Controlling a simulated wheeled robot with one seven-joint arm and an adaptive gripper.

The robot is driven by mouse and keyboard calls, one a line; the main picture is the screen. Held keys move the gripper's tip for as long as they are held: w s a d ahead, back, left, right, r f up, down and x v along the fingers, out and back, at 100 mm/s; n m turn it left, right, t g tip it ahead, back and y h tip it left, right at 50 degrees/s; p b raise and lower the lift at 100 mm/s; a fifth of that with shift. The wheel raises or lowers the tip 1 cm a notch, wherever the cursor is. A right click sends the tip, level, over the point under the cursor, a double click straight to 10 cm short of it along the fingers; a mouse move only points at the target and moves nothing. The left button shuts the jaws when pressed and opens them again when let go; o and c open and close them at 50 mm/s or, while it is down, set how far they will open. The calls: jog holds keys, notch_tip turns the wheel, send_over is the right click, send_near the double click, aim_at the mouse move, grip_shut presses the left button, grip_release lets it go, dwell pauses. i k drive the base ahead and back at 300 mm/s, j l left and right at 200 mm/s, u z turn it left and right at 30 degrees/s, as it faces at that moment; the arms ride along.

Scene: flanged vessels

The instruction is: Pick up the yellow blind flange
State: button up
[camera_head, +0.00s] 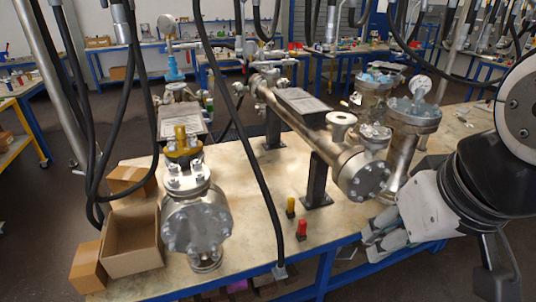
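A dull yellow flange-like part (183,149) shows at the back of the left steel vessel (197,215), with a yellow upright piece on it. I take it for the yellow blind flange; the vessel's top fittings partly hide its lower side. My gripper (376,238) is at the right, by the table's front edge, far to the right of the yellow part and not touching it. Its grey fingers are seen from the side and are small, so their opening is unclear. I see nothing held in them.
An open cardboard box (133,243) and smaller boxes stand at the table's left. A hose crosses the middle in front of a horizontal pipe vessel (320,130). A small yellow-topped piece (290,206) and a red one (302,229) stand near the front edge.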

aim_at(180, 133)
jog(key=k, duration=0.2)
jog(key=i+j, duration=0.65)
jog(key=j, duration=0.15)
jog(key=i+j+u, duration=0.1)
jog(key=i+j, duration=0.55)
jog(key=j, duration=0.15)
